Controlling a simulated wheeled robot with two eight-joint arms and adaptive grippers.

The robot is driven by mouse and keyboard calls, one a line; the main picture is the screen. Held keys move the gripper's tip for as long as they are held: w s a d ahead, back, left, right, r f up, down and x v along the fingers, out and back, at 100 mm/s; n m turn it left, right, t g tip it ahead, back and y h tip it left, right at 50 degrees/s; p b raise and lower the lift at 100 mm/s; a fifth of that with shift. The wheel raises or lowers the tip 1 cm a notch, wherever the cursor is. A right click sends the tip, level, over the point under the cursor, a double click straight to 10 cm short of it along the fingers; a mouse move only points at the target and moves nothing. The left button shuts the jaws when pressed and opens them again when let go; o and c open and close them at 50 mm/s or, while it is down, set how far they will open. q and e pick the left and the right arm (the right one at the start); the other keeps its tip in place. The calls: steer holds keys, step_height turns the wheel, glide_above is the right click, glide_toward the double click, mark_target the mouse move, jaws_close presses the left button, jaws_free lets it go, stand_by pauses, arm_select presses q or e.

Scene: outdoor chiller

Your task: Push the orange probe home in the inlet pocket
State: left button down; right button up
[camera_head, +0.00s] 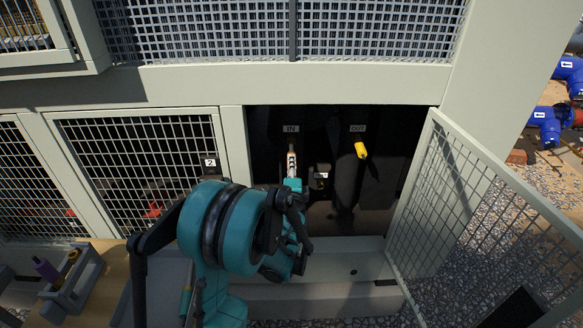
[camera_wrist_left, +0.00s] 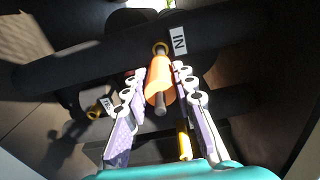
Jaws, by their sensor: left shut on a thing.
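The orange probe (camera_wrist_left: 159,76) sits between the two fingers of my left gripper (camera_wrist_left: 158,84), which is shut on it. Its far end is close to the brass ring of the inlet pocket (camera_wrist_left: 160,46), under the "IN" label (camera_wrist_left: 179,41). I cannot tell how deep it sits in the pocket. In the head view my left gripper (camera_head: 292,165) reaches into the open bay just below the "IN" label (camera_head: 291,128); the probe there is small and partly hidden by the fingers. My right gripper is not in view.
A yellow probe (camera_head: 360,150) sticks out under the "OUT" label (camera_head: 358,128), right of my left gripper. The mesh door (camera_head: 480,190) stands open at right. Dark pipes (camera_wrist_left: 240,30) cross close to the fingers. A grey tray (camera_head: 75,283) stands at lower left.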

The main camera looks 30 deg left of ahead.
mark_target(291, 151)
arm_select(q)
steer(key=shift+w+a, duration=0.1)
stand_by(0.6)
steer(key=shift+x, duration=1.8)
steer(key=shift+w+a+b, duration=0.1)
steer(key=shift+w+b, duration=0.15)
steer(key=shift+b, duration=0.05)
steer(key=shift+x, duration=1.4)
steer(key=c, duration=1.2)
jaws_free()
steer(key=shift+o, duration=0.5)
steer(key=o, duration=0.4)
steer(key=shift+s, duration=0.1)
